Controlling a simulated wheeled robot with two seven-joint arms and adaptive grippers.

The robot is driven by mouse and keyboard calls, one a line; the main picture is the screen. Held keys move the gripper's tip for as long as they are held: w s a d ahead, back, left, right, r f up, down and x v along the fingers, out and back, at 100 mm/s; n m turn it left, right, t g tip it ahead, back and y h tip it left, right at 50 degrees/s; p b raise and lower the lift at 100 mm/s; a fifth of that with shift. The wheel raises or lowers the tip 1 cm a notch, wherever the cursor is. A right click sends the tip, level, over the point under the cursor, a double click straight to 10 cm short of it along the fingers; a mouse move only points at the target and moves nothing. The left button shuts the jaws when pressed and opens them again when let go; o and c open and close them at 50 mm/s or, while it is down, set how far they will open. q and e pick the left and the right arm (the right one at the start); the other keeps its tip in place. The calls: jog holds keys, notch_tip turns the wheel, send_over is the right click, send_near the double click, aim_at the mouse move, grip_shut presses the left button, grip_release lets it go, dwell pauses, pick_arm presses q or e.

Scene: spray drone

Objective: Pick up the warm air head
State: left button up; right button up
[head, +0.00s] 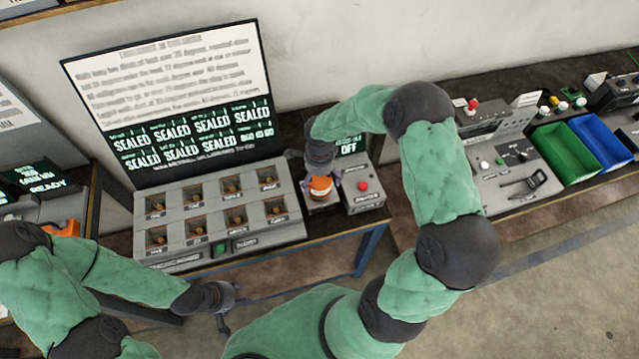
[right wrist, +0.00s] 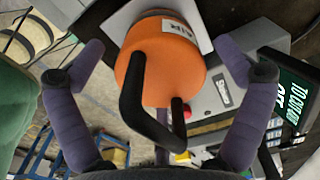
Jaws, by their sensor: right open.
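The warm air head is an orange rounded body (right wrist: 160,65) with a black bar handle and a label reading AIR. In the head view it is the orange thing (head: 320,187) on a small stand between the panel and the grey control box. My right gripper (right wrist: 165,95) is open, with its purple fingers on either side of the orange body and apart from it. In the head view the right gripper (head: 322,180) is right above the head and partly hides it. My left gripper (head: 223,318) hangs low in front of the bench, and its fingers are too small to read.
A grey panel with several small windows (head: 215,240) stands left, under a screen (head: 165,85) reading SEALED. A grey box with a red button (head: 363,190) stands close right of the head, by a display reading OFF. Green (head: 565,150) and blue (head: 598,143) bins stand further right.

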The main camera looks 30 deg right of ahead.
jog(key=c, duration=1.4)
jog(key=shift+c, duration=1.2)
jog(key=shift+r, duration=0.15)
